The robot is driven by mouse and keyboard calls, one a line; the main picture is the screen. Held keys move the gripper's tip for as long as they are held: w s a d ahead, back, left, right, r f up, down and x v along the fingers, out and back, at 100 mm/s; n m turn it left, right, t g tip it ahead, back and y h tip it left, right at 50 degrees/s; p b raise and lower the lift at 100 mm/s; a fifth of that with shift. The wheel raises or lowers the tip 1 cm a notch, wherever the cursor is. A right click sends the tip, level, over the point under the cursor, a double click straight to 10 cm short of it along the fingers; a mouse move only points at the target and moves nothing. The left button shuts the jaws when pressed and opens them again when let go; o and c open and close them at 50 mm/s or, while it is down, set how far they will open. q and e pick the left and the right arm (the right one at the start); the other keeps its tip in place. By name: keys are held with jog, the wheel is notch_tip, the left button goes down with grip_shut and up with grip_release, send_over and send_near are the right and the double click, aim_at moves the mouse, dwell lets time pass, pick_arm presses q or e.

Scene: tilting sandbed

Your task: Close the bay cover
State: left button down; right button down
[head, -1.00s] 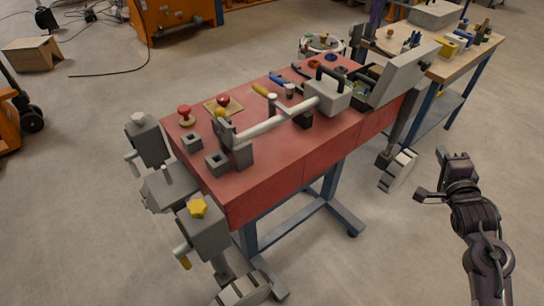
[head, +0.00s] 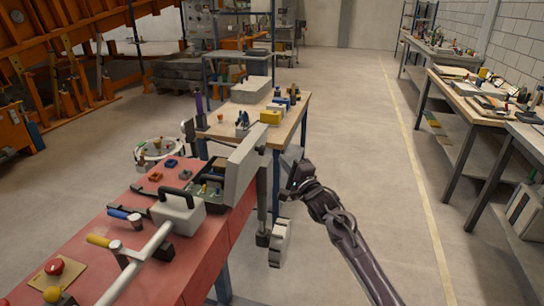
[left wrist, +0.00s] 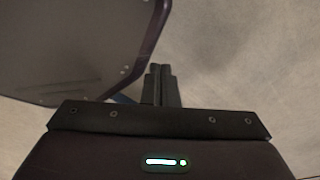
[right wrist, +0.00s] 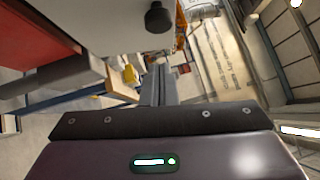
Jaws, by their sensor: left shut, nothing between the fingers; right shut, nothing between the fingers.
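The bay cover (head: 238,170) is a light grey panel standing up, tilted, at the far right end of the red bench. Below and left of it is the open bay (head: 207,188) with small items inside. In the right wrist view a pale grey panel, likely the cover (right wrist: 115,22), fills the top, with a black knob (right wrist: 158,17) on it. My right gripper (head: 290,173) is just right of the cover, apart from it in the head view. Its shut, empty fingers show in the right wrist view (right wrist: 158,85). My left gripper (left wrist: 160,85) is shut and empty, outside the head view.
A wooden table (head: 225,128) with tools stands behind. A grey part (head: 279,243) hangs below the cover. Open floor lies to the right.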

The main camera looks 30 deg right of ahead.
aim_at(252, 163)
jog(key=w+a, duration=0.1)
jog(key=w+a+r+p, duration=0.1)
jog(key=w, duration=0.1)
jog(key=shift+w+a, duration=0.1)
jog(key=shift+a, duration=0.2)
